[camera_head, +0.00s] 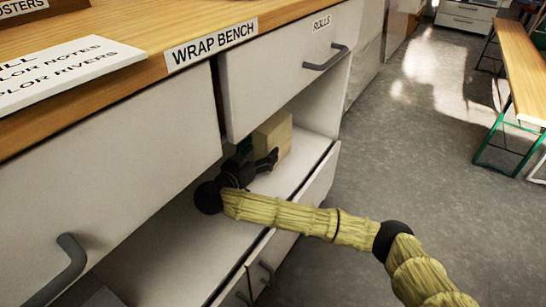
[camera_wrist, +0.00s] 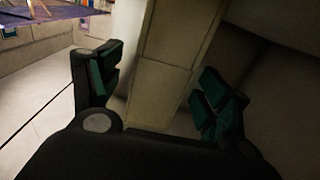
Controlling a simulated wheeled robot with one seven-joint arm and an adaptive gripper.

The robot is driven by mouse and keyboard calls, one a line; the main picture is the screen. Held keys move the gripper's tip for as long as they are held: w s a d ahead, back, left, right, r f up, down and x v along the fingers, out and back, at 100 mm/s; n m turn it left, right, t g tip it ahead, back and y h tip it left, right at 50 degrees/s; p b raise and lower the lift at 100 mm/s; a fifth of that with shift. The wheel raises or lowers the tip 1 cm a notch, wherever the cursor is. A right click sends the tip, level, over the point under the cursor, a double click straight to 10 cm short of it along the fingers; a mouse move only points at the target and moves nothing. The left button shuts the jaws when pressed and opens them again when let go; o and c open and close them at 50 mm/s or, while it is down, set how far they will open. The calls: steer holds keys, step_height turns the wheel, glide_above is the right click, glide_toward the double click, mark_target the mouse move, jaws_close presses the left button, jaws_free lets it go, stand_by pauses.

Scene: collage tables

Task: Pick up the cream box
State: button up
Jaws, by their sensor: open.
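The cream box (camera_head: 273,139) stands on the open shelf under the right-hand drawer of the bench, toward the right end of the compartment. My gripper (camera_head: 258,160) reaches into the compartment at the box, and its fingers hide part of the box's lower front. In the wrist view the box (camera_wrist: 160,85) fills the middle, between the two open fingers of my gripper (camera_wrist: 165,98). A gap shows beside the left finger, and the right finger is also apart from the box. Contact cannot be made out.
The drawer labelled ROLLS (camera_head: 280,75) overhangs the shelf (camera_head: 215,240) closely above my gripper. The compartment's right wall (camera_head: 322,95) is close to the box. A white sign (camera_head: 60,72) lies on the wooden bench top (camera_head: 140,30). The grey floor (camera_head: 400,150) to the right is open.

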steer(key=shift+w+d+b, duration=0.3)
steer(key=shift+w, duration=0.2)
steer(key=b+x, duration=0.3)
steer(key=shift+w+d+f, duration=0.1)
steer(key=shift+f, duration=0.05)
steer(key=shift+w+d, duration=0.4)
steer(key=shift+w, duration=0.2)
steer(key=shift+c, duration=0.2)
steer(key=c, duration=1.4)
